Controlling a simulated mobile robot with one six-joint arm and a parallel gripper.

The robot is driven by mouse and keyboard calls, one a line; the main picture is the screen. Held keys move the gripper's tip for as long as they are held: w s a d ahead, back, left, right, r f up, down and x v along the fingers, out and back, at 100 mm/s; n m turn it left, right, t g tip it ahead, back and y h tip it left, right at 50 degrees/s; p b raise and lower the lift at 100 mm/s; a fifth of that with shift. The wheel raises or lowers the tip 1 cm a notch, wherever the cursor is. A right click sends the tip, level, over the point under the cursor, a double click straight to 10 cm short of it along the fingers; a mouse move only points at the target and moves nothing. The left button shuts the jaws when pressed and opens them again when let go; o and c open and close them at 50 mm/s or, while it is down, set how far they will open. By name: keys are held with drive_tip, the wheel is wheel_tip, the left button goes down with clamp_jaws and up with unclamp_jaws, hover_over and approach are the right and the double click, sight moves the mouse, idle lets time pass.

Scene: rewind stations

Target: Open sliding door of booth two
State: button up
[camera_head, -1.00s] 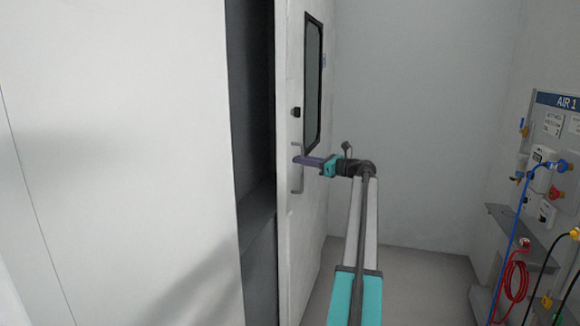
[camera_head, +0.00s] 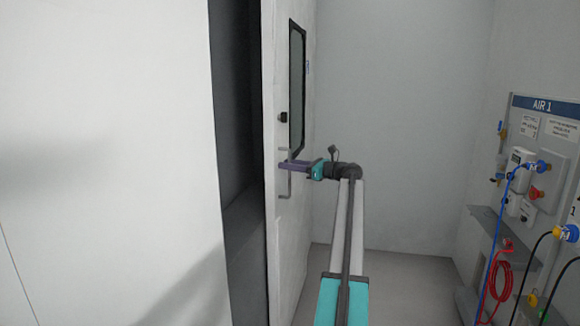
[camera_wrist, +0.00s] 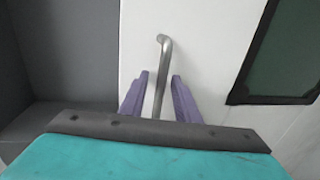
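The white sliding door (camera_head: 285,235) has a dark-framed window (camera_head: 297,88) and a slim metal bar handle (camera_head: 289,190) on its left part. In the wrist view the handle (camera_wrist: 162,68) runs down between the two purple fingers of my gripper (camera_wrist: 160,98). The fingers stand apart, one on each side of the bar, with a visible gap to it. In the head view my gripper (camera_head: 284,166) reaches the handle from the right. A dark grey gap (camera_head: 238,130) lies between the door's left edge and the white wall panel. No booth number is visible.
A white wall panel (camera_head: 110,130) fills the left. At the right, an AIR 1 board (camera_head: 545,105) carries valves and a blue hose (camera_head: 495,235); a coiled red hose (camera_head: 500,270) hangs below. Grey floor (camera_head: 400,280) between door and board is clear.

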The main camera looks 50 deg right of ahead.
drive_tip(key=shift+s, duration=0.15)
drive_tip(key=b+v, duration=0.1)
drive_tip(key=v, duration=1.2)
drive_tip(key=shift+s, duration=0.3)
drive_tip(key=shift+d, duration=0.1)
drive_tip(key=shift+c, duration=1.3)
drive_tip(key=shift+s, duration=0.1)
